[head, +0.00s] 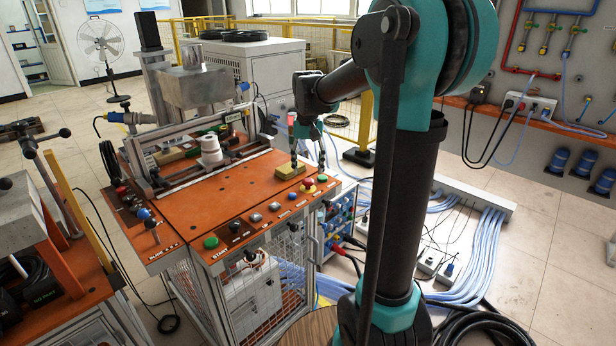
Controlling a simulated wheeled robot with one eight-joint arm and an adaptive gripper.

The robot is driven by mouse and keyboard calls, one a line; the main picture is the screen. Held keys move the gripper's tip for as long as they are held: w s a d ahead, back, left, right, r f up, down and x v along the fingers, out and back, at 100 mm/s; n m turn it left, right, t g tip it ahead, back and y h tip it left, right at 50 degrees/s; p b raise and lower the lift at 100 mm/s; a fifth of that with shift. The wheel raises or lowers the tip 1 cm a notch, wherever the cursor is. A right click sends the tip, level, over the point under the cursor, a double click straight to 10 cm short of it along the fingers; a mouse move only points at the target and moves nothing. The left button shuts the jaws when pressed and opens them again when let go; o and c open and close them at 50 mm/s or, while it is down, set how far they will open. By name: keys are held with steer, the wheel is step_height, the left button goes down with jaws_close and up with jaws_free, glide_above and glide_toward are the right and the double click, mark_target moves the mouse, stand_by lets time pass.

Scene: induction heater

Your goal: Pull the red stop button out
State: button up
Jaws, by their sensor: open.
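A yellow block (288,172) lies just left of the button, close to my left finger. More buttons and a green START button (211,242) run along the front edge. A white spool (210,152) stands farther back. Cables cover the floor at right.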

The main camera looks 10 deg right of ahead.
mark_target(308, 180)
steer(key=shift+f, duration=1.95)
steer(key=shift+c, duration=0.2)
jaws_close()
